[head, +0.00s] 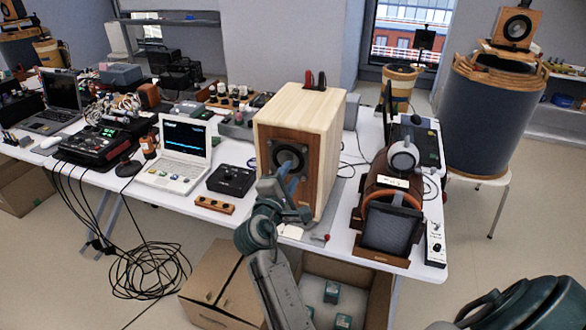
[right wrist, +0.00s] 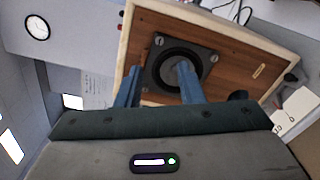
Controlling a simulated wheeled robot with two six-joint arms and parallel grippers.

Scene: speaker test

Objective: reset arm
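My right gripper (head: 291,183) is in front of the wooden speaker box (head: 325,135) on the table, its fingers pointing at the dark round speaker driver (head: 287,156). In the right wrist view the two blue fingers of my right gripper (right wrist: 158,68) stand apart with nothing held between them. The speaker driver (right wrist: 165,62) shows behind them, its cone close to the right finger. I cannot tell whether the fingertips touch the speaker. My left gripper is not in view.
The white table (head: 140,190) carries a white laptop (head: 180,155), a black box (head: 230,180) and a headphone stand (head: 388,225). A large drum (head: 490,115) stands at the right.

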